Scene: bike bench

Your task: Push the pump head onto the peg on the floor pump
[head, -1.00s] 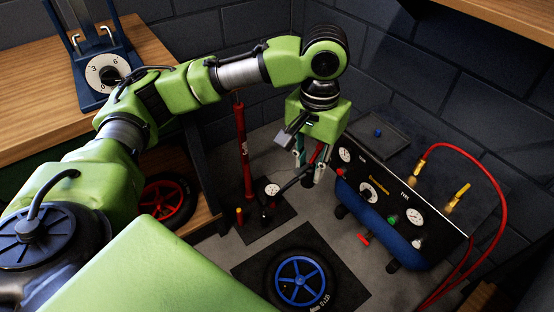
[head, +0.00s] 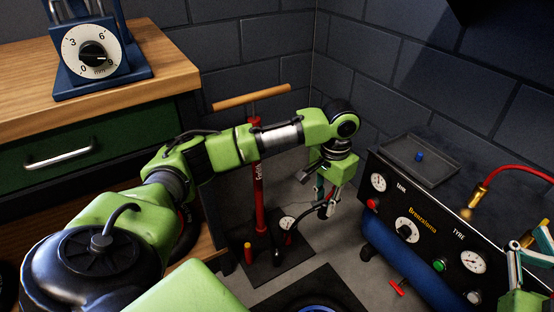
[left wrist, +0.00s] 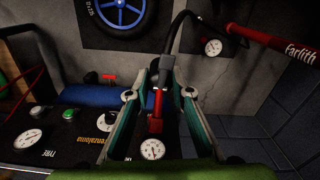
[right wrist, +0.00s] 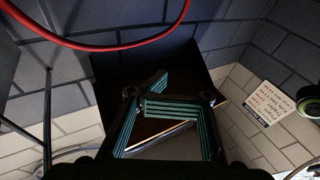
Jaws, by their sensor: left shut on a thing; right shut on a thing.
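My left gripper (head: 330,194) hangs between the floor pump and the compressor panel. It is shut on the pump head (left wrist: 164,72), a dark piece with a red part, seen between the fingers (left wrist: 162,95) in the left wrist view. A black hose runs from it to the red floor pump (head: 258,190), upright with a wooden handle. A short red post with a yellow top (head: 248,252) stands on the pump's base; I cannot tell if it is the peg. The pump head is apart from the base. My right gripper (head: 528,250) is shut; what it grips is not discernible.
The compressor panel (head: 425,226) with dials and a red hose (head: 520,171) stands right of the pump. A wooden workbench (head: 175,72) is at left. A dark mat lies on the floor in front.

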